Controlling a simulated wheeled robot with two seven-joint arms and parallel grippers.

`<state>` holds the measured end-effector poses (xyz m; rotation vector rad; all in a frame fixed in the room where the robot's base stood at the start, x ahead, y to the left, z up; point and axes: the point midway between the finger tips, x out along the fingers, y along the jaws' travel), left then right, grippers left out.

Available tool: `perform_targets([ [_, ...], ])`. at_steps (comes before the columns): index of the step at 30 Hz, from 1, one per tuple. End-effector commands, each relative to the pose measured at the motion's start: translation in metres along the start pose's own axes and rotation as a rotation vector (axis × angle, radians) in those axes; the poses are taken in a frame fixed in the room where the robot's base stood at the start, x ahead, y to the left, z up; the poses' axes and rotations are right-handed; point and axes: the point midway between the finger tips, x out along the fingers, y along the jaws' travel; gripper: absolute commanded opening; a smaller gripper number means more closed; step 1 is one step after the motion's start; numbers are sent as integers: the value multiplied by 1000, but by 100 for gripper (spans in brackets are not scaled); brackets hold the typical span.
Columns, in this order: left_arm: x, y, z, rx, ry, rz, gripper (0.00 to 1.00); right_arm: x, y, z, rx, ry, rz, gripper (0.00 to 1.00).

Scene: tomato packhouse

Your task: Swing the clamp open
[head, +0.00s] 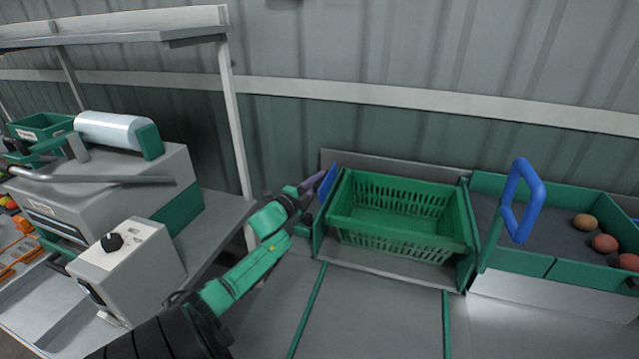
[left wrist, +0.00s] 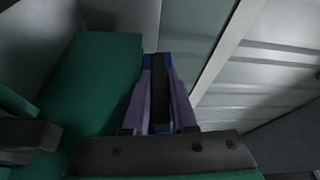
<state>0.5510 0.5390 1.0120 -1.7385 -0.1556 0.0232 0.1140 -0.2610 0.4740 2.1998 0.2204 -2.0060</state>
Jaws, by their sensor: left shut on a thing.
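A green slatted crate (head: 398,241) sits in a bay between two green side walls. A blue clamp handle (head: 328,184) stands at the bay's left wall, partly hidden by my left gripper. My left gripper (head: 315,182) reaches it from the left, with its purple-grey fingers shut on it. In the left wrist view the fingers (left wrist: 159,80) close around a dark and blue bar, with blue (left wrist: 150,60) showing near their tips. A second blue clamp handle (head: 525,196), loop-shaped, stands upright at the bay's right wall, with no gripper on it. My right gripper is not in view.
A green-walled tray (head: 505,257) with several tomatoes lies on the right. A grey machine with a film roll (head: 107,131) and a box with a black knob (head: 124,262) stand on the left bench. A shelf post (head: 237,125) rises near my left arm.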

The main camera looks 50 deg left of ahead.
Motion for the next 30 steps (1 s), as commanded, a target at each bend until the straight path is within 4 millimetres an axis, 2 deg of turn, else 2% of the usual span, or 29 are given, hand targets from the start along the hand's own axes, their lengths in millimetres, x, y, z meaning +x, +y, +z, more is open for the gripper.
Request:
perform_targets([
  [7, 0, 1, 0, -3, -1, 1, 0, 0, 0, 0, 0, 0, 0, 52],
  [8, 0, 1, 0, -3, -1, 1, 29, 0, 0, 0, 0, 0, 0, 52],
  [9, 0, 1, 0, -3, 0, 1, 44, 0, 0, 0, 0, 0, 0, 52],
  [10, 0, 1, 0, -2, 0, 1, 55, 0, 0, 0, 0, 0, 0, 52],
  [22, -4, 1, 0, -1, 0, 1, 55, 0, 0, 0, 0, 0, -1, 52],
  [26, -20, 3, 0, -1, 1, 4, 55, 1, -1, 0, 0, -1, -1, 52],
  [30, -48, 4, 0, -2, 0, 5, 55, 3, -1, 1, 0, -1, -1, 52],
])
